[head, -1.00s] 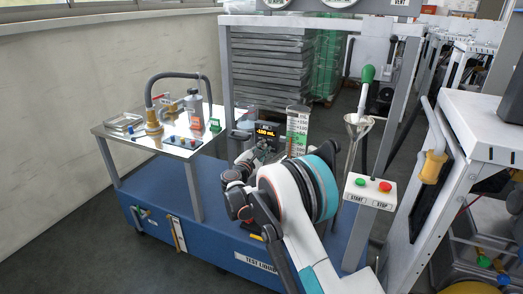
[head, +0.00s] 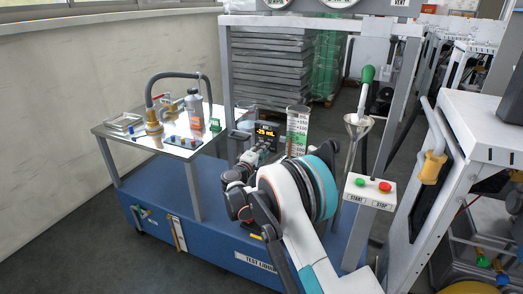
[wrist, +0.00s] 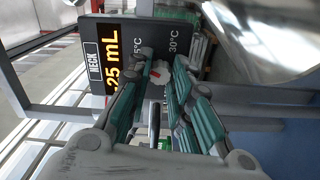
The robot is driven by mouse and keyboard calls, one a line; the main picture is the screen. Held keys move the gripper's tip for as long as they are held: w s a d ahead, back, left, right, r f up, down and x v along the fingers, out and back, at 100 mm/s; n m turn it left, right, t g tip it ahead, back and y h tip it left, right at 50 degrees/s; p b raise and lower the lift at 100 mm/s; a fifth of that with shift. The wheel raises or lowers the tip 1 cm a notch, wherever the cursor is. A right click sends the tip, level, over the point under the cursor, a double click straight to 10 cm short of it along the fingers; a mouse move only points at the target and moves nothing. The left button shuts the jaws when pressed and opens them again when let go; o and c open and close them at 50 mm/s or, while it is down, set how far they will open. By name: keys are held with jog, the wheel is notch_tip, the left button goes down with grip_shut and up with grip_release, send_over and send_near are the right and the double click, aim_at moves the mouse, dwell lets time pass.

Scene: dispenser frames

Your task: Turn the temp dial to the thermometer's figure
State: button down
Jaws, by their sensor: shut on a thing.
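The dial (wrist: 157,84) is a small pale knob on the front of a dark display unit (wrist: 98,27). In the wrist view my gripper (wrist: 159,72) has its fingers on both sides of the knob, shut on it. Labels reading "5°C", partly hidden, and "30°C" flank the knob; its pointer is too small to read. In the head view the display unit (head: 266,132) stands behind my gripper, which hides the dial. I cannot make out a thermometer reading.
A clear graduated cylinder (head: 297,130) stands just right of the display. A steel table with a hose and bottle (head: 194,112) is at left.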

jog(key=shift+d+f+m, duration=0.15)
jog(key=shift+m, duration=1.05)
jog(key=c, duration=1.4)
grip_release()
jog(key=v, duration=1.2)
